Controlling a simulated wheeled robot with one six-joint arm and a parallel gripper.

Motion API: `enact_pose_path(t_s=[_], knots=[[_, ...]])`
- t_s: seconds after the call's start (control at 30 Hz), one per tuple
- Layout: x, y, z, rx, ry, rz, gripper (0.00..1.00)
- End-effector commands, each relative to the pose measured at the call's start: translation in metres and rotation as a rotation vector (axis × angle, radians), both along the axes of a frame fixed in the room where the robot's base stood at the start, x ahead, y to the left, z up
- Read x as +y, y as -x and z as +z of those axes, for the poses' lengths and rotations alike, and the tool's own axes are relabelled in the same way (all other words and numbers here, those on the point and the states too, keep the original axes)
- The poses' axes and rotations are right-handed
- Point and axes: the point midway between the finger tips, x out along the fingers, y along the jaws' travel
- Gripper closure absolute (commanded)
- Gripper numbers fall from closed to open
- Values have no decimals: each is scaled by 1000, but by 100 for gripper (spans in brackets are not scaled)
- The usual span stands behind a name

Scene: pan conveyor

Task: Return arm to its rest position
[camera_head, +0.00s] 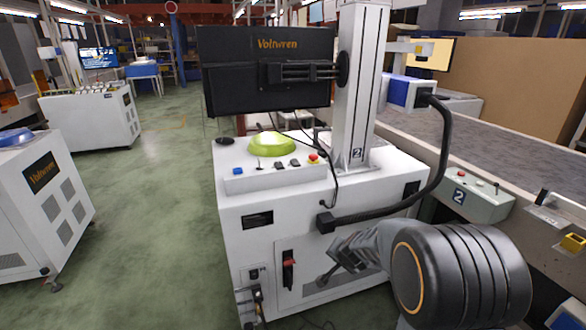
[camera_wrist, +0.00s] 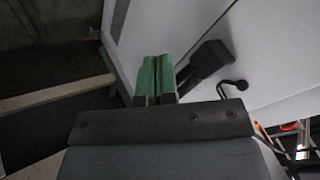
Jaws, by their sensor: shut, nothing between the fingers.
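My gripper (camera_wrist: 157,78) shows in the wrist view with its two green-tipped fingers side by side, shut and with nothing between them. The fingers appear in front of a white cabinet face (camera_wrist: 255,55); I cannot tell how far apart they are from it. In the head view my arm (camera_head: 460,275) is at the lower right, with its large dark joint close to the camera. A grey part of the arm reaches left in front of the white cabinet (camera_head: 245,225). The fingertips cannot be made out clearly in the head view.
The cabinet carries a black monitor (camera_head: 268,70), a green dome (camera_head: 272,144) and a red button (camera_head: 314,157). A thick black hose (camera_head: 440,160) loops near my arm. A grey conveyor (camera_head: 480,138) runs at the right. Open green floor (camera_head: 165,200) lies at the left.

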Motion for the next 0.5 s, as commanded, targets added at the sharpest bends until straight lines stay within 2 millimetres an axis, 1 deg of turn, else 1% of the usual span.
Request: enact_pose_path(t_s=[0.03, 0.07, 0.1, 0.17, 0.2, 0.27, 0.3, 0.37, 0.4, 0.5], knots=[[5, 4, 25, -4, 1, 27, 100], [8, 7, 39, -4, 3, 50, 100], [13, 13, 60, -2, 7, 86, 100], [23, 25, 96, 6, 14, 152, 100], [29, 36, 121, 14, 24, 200, 100], [37, 54, 159, 31, 44, 275, 100], [42, 67, 183, 46, 60, 323, 100], [47, 88, 215, 71, 89, 390, 100], [49, 101, 235, 89, 110, 430, 100], [50, 134, 278, 138, 169, 514, 100]])
